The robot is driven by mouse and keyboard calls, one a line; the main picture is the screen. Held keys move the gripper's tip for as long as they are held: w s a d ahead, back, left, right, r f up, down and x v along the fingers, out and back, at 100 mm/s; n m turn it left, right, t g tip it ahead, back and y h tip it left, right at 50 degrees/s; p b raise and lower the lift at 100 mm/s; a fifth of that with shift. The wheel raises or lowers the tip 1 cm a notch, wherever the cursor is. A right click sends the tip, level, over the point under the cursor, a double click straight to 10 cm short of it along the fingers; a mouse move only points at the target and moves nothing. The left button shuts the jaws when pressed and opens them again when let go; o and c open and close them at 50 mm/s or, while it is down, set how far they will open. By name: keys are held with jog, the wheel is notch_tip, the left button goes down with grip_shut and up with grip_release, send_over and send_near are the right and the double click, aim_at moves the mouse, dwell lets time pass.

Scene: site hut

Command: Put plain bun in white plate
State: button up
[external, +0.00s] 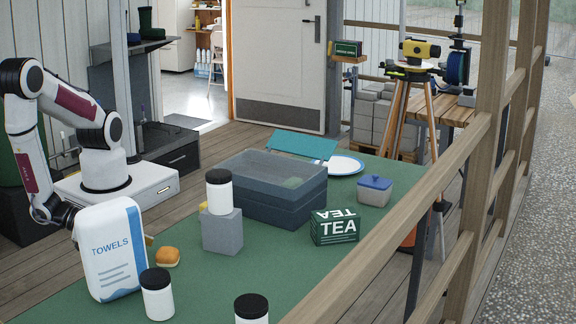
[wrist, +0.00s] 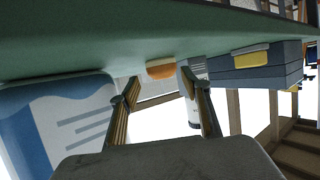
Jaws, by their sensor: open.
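The plain bun (external: 165,257) is a golden, rounded bun on the green table, just right of the towels pack. It also shows in the wrist view (wrist: 161,68), beyond and between my fingertips. The white plate (external: 343,165) has a blue ring and lies at the far side of the table, partly hidden by the dark crate. My gripper (wrist: 158,80) is open and empty, its fingers apart and short of the bun. In the external view the towels pack hides most of it; a small tan part (external: 149,240) shows beside the pack.
The towels pack (external: 112,250) stands close beside my gripper. Black-lidded white jars (external: 157,301) stand nearby, one on a grey block (external: 222,233). A dark crate (external: 262,207) with a raised teal lid (external: 301,144), a tea box (external: 335,228) and a blue-lidded tub (external: 374,193) stand farther back.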

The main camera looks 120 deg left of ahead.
aim_at(159, 252)
jog(key=shift+w+a, duration=0.1)
jog(key=shift+a+r+x, duration=0.1)
jog(key=shift+x, duration=0.65)
jog(key=shift+a+r+x, duration=0.1)
jog(key=shift+a+x, duration=0.05)
jog(key=shift+x, duration=1.55)
jog(key=c, duration=1)
jog(key=shift+r, duration=0.15)
jog(key=shift+r, duration=13.9)
